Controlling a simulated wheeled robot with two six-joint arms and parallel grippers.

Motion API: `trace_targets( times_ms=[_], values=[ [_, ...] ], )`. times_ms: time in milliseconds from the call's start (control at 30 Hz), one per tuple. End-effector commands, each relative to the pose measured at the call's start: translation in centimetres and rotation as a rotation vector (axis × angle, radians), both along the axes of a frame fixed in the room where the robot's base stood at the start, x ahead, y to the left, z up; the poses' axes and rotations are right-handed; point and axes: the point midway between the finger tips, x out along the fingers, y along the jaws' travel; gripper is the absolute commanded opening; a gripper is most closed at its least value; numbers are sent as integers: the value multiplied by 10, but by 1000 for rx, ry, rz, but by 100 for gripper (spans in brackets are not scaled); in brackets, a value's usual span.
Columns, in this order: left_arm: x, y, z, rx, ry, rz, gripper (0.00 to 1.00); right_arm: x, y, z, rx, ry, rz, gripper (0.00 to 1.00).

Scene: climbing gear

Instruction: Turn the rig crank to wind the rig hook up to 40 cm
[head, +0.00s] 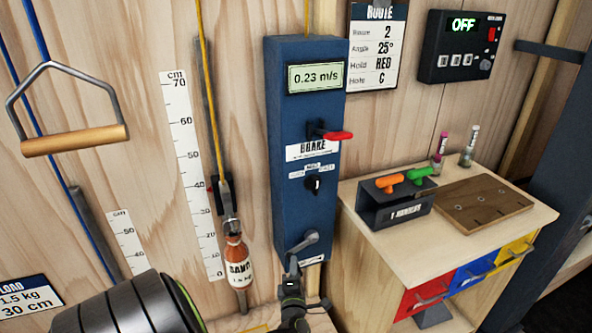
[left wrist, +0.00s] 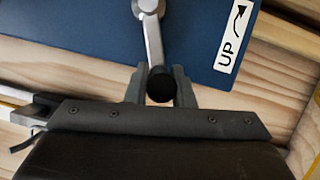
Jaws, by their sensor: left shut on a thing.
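The rig crank (head: 302,244) is a grey arm low on the front of the blue rig box (head: 305,215). In the left wrist view the crank arm (left wrist: 154,40) ends in a dark handle (left wrist: 160,86) between the fingers of my left gripper (left wrist: 160,92). In the head view my left gripper (head: 291,268) is shut on that handle. The rig hook (head: 231,226) hangs on a yellow rope left of the box, carrying a brown sand weight (head: 239,263). The weight hangs beside the lower part of the cm scale (head: 191,170). My right gripper is not in view.
The box has a display (head: 315,78) reading 0.23 m/s, a red brake lever (head: 338,136) and a black switch (head: 313,184). An UP arrow label (left wrist: 235,38) is right of the crank. A wooden cabinet (head: 365,250) with coloured drawers stands right of the box.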

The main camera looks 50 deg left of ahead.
Motion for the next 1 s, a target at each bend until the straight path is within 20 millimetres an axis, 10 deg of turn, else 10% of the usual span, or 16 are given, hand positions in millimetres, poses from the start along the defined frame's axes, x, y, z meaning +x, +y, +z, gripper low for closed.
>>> trace_targets(
  times_ms=[433,467,600,1000],
  values=[
    [1,1,4,5,0,1,0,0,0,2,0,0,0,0],
    [1,1,4,5,0,1,24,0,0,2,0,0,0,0],
    [1,1,3,5,1,1,43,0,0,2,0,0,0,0],
    [-5,-6,0,2,5,0,43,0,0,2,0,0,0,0]
  ],
)
